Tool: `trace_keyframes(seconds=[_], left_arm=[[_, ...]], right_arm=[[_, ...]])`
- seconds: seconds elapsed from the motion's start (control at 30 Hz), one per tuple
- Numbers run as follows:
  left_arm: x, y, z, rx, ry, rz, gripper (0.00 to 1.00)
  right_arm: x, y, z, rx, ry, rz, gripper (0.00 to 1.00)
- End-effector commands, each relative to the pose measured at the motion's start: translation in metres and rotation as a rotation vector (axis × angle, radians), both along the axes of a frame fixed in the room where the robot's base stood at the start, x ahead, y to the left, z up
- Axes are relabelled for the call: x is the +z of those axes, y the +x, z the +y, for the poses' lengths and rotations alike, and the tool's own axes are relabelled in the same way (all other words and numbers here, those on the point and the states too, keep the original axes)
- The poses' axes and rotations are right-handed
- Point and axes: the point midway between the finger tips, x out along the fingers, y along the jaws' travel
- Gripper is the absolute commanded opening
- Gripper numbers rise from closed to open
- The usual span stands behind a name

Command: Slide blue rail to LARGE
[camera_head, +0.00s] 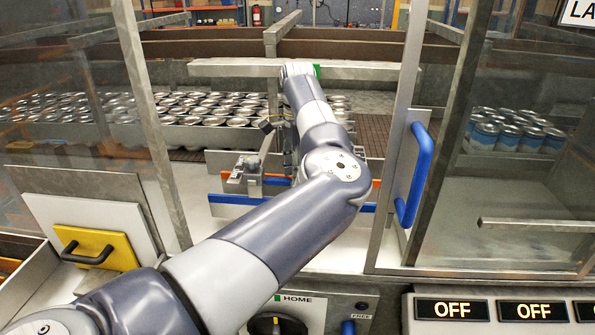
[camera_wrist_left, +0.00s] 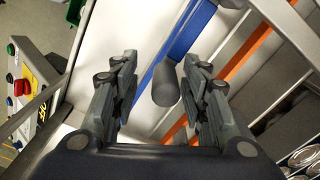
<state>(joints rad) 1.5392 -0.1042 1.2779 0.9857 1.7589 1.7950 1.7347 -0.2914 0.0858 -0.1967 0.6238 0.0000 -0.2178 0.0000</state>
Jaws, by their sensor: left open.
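The blue rail (camera_head: 235,200) runs low across the opening, and my left arm covers part of it. In the left wrist view the blue rail (camera_wrist_left: 190,32) runs diagonally beyond the fingers. A metal clamp (camera_head: 236,178) stands at its left part, with a dark-ended lever (camera_head: 265,127) rising from it. My left gripper (camera_head: 283,145) is behind the rail area, partly hidden by my arm. In the left wrist view its two fingers (camera_wrist_left: 163,88) are apart, with a dark grey cylindrical handle (camera_wrist_left: 166,84) between them; contact cannot be told. My right gripper is not in view.
An orange rail (camera_head: 276,181) runs behind the blue one. Many cans (camera_head: 215,112) stand on the conveyor behind. A door with a blue handle (camera_head: 415,175) stands right of the opening; glass panels and metal posts flank it. A yellow panel (camera_head: 97,247) is at left.

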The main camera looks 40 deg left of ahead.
Motion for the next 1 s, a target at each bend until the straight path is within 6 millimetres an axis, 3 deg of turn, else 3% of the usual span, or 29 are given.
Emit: trace_keyframes(seconds=[0.03,0.17,0.5,0.7,1.0], left_arm=[[0.001,0.0,0.0,0.0,0.0,-0.001,0.41],[0.012,0.001,0.0,0.0,0.001,-0.004,0.41],[0.081,0.0,0.0,-0.001,0.0,-0.005,0.41],[0.111,0.0,0.0,-0.001,0.0,-0.001,0.41],[0.121,-0.001,0.0,0.0,0.0,0.0,0.41]], right_arm=[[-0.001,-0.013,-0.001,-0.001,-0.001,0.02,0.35],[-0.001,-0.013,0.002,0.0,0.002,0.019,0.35],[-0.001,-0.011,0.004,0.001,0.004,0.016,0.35],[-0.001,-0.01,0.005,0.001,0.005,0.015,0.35],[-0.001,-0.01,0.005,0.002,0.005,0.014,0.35]])
